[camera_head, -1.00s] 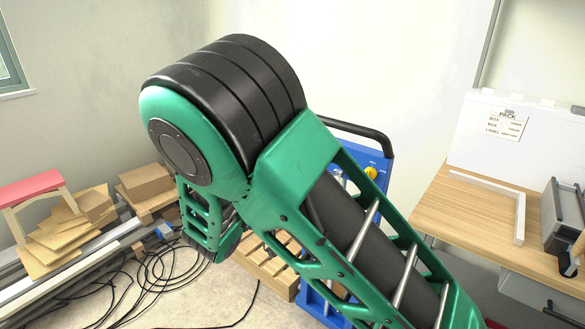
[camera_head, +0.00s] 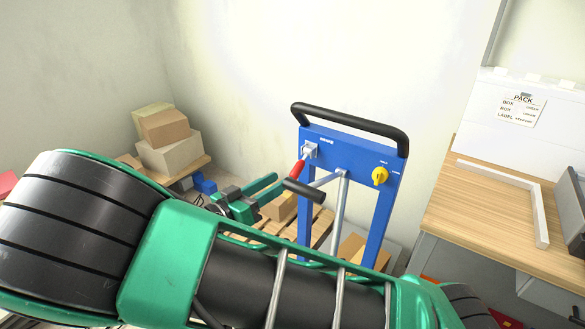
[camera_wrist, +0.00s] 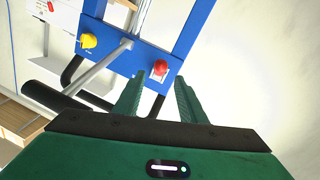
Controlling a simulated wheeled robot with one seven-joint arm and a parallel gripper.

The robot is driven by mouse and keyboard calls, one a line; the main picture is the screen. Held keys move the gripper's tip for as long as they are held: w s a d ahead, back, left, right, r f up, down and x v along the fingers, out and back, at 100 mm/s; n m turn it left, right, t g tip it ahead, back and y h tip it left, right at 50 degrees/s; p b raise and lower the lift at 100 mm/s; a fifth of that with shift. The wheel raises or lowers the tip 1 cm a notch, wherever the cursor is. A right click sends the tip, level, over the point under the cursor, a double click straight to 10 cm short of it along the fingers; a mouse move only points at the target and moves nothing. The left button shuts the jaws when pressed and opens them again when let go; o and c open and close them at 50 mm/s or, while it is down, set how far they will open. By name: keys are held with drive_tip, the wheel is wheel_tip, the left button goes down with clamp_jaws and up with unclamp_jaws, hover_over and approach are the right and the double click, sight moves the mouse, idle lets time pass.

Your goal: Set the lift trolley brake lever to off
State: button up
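The lift trolley (camera_head: 348,158) is a blue upright frame with a black push handle on top. Its brake lever (camera_head: 298,168) has a red grip and sits on a pale bracket at the panel's upper left, pointing down and left. In the wrist view the red lever end (camera_wrist: 160,67) appears between the fingertips, seen nearly end-on. My gripper (camera_head: 278,186) is open and empty, just left of the lever. Its two green fingers also show in the wrist view (camera_wrist: 158,84). I see no contact with the lever; the exact gap is unclear.
A yellow knob (camera_head: 380,176) is on the panel's right side. A black crossbar grip (camera_head: 304,191) on a grey rod juts out close to the lever. The workbench (camera_head: 478,202) stands at right. Cardboard boxes (camera_head: 168,145) are stacked at the back left.

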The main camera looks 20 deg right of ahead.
sight(291, 173)
drive_tip(key=x, duration=0.8)
drive_tip(key=shift+c, duration=0.2)
